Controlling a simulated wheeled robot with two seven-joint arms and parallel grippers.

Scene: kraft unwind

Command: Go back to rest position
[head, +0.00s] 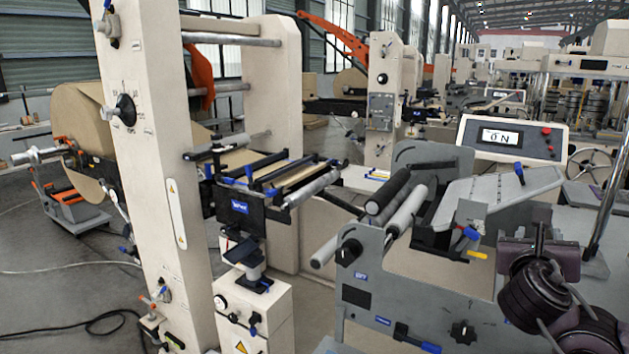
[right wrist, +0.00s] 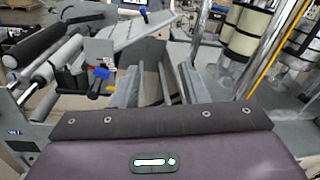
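My right gripper (right wrist: 160,85) shows in the right wrist view with its two grey fingers apart and nothing visible between them. In the head view, my dark purple right wrist and arm are at the lower right, in front of the grey machine (head: 440,285). The gripper is near the slanted grey plate (head: 500,200), which also shows in the right wrist view (right wrist: 140,35). I cannot tell whether it touches anything. My left gripper is not in view.
A cream column (head: 150,170) and a kraft paper roll (head: 80,120) are at the left. A chrome post (head: 612,180) stands right.

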